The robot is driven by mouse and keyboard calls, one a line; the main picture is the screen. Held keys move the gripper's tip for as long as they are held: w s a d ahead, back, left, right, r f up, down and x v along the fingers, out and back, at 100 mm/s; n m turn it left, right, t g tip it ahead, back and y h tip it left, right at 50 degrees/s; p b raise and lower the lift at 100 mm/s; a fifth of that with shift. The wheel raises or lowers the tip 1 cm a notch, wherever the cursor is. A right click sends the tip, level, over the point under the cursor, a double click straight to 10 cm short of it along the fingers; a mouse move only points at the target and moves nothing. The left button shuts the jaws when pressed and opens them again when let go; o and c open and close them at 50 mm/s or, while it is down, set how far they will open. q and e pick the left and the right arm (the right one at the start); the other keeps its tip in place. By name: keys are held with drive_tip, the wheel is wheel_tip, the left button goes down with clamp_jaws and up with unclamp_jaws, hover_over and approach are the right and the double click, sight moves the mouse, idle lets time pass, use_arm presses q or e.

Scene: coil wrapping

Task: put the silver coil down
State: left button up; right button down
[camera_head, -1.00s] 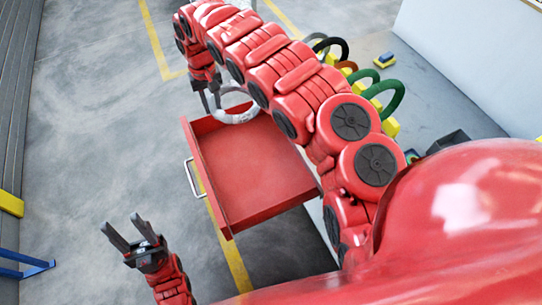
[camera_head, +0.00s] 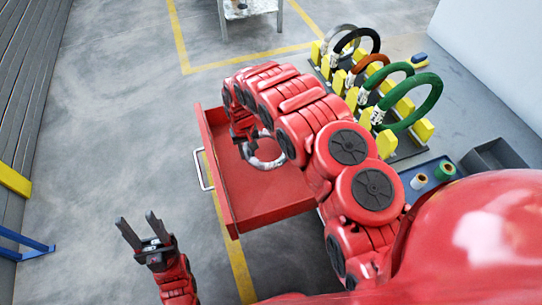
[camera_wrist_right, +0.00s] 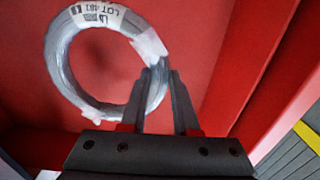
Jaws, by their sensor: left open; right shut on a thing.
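The silver coil (camera_head: 262,164) is a grey ring with white wrapping and a printed label. My right gripper (camera_head: 243,138) reaches into the open red drawer (camera_head: 275,202) and is shut on the coil's rim. In the right wrist view, the fingers (camera_wrist_right: 160,72) hold the right side of the coil (camera_wrist_right: 62,75), beside a white wrap. The coil is inside the drawer's outline, over its red floor; I cannot tell whether it touches the floor. My arm hides part of the coil and drawer in the head view. My left gripper (camera_head: 138,220) is open and empty, left of the drawer.
A rack with yellow posts (camera_head: 387,145) holds several upright coils, including a black one, an orange one and a green one (camera_head: 433,100). A blue tray with rolls (camera_head: 443,170) and a dark bin (camera_head: 495,157) stand at right. A metal table (camera_head: 250,10) is far back.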

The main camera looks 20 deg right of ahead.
sight(270, 160)
wheel_tip(270, 160, down, 4)
drive_tip(key=d+p, duration=0.1)
drive_tip(key=d, duration=0.2)
drive_tip(key=shift+d, duration=0.75)
drive_tip(key=d, duration=0.1)
drive_tip(key=d+f+p, duration=0.1)
drive_tip(key=d, duration=0.1)
drive_tip(key=shift+d, duration=0.3)
drive_tip(key=shift+f, duration=0.1)
drive_tip(key=c, duration=0.7)
unclamp_jaws()
drive_tip(key=shift+o, duration=0.2)
